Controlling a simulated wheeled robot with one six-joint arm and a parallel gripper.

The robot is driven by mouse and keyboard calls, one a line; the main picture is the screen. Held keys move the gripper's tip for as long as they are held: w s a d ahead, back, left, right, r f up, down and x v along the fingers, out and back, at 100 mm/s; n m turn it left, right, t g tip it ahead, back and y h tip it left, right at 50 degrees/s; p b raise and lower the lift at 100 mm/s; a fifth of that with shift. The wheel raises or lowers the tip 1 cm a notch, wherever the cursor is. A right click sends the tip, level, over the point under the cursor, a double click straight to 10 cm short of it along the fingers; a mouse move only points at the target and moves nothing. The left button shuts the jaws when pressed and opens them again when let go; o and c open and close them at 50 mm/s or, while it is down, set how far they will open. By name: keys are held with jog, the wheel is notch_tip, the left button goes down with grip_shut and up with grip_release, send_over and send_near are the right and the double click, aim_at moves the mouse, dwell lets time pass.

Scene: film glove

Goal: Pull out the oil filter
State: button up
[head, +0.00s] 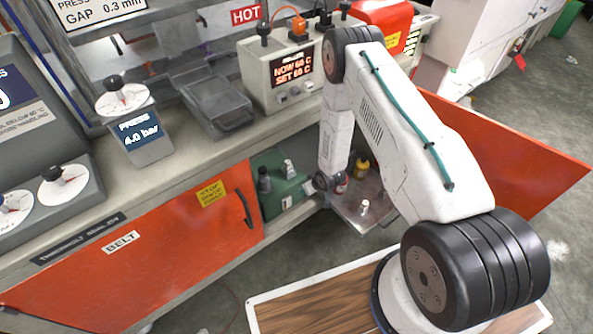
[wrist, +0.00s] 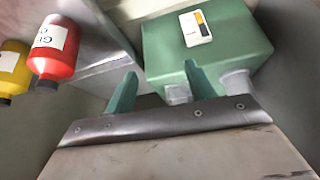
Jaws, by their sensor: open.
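A green housing (head: 287,193) sits inside the open cabinet under the bench. It also shows in the wrist view (wrist: 225,45) with a white label (wrist: 196,28). In the head view a dark cylinder (head: 264,180) and a pale one (head: 289,169) stand on it. In the wrist view two grey stubs show, one (wrist: 178,94) between my fingers and one (wrist: 237,84) beside the right finger. I cannot tell which is the oil filter. My gripper (wrist: 161,70) is open and empty, its green fingers pointing toward the housing. In the head view its fingers cannot be made out.
A pull-out metal tray (head: 357,218) holds a red bottle (wrist: 54,50), a yellow bottle (head: 361,168) and a small white item (head: 364,208). Orange cabinet doors (head: 150,245) flank the opening. The bench edge (head: 190,170) overhangs it.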

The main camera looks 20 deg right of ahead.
aim_at(286, 163)
jog(key=w+t, duration=0.1)
jog(key=w+a+f+t+y, duration=0.1)
jog(key=w+a+t, duration=0.1)
jog(key=t, duration=0.1)
jog(key=shift+w+a+f+n+y, duration=0.1)
jog(key=shift+w+f+n+y, duration=0.15)
jog(key=shift+f+n+y, duration=0.1)
jog(key=w+r+t, duration=0.1)
jog(key=w+r, duration=0.1)
jog(key=w+a+r+t+y, duration=0.1)
jog(key=w+r+t, duration=0.1)
jog(key=r, duration=0.1)
jog(key=shift+w+a+t, duration=0.15)
jog(key=shift+t, duration=0.15)
jog(key=x, duration=0.7)
jog(key=shift+w+a, duration=0.1)
jog(key=shift+w, duration=0.05)
jog(key=shift+c, duration=0.3)
jog(key=c, duration=1)
